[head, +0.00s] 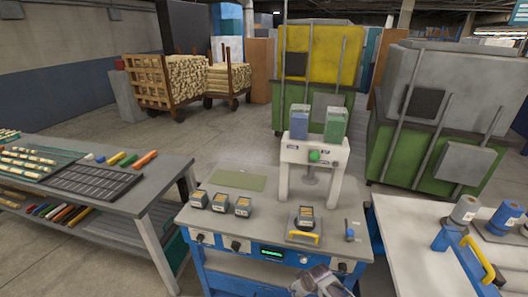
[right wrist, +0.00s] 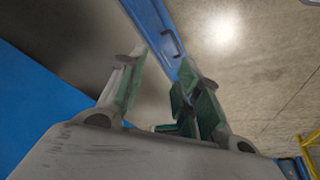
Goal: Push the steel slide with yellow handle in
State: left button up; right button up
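The steel slide (head: 293,233) lies on the top of the blue-framed station (head: 225,255), in front of the white press frame (head: 286,156). Its yellow handle (head: 303,237) faces the station's front edge. A small dark block with an orange-yellow top (head: 306,213) sits on the slide. My right gripper (head: 322,280) shows partly at the bottom edge of the head view, in front of the station and apart from the handle. In the right wrist view its fingers (right wrist: 162,75) are spread, with nothing between them. My left gripper is out of view.
Several similar small blocks (head: 220,203) stand left on the station top, near a green mat (head: 238,180). A table at the right (head: 412,230) carries a blue fixture with another yellow handle (head: 479,258). A grey bench (head: 150,180) stands left.

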jog(key=s+d+f+m+g+h, duration=0.1)
jog(key=s+d+f, duration=0.2)
jog(key=s+f, duration=0.65)
jog(key=s+d+f+m, duration=0.1)
jog(key=s+d+f, duration=0.3)
jog(key=s+f, duration=0.55)
jog(key=s+f+g, duration=0.1)
jog(key=s+f, duration=0.4)
jog(key=s, duration=0.8)
jog(key=s+d+f+m, duration=0.1)
jog(key=s+f, duration=0.4)
jog(key=s, duration=0.9)
jog(key=shift+d+f+g+h, duration=0.15)
jog(key=shift+d+g+h, duration=0.1)
jog(key=shift+g+h, duration=0.15)
jog(key=shift+c, duration=0.2)
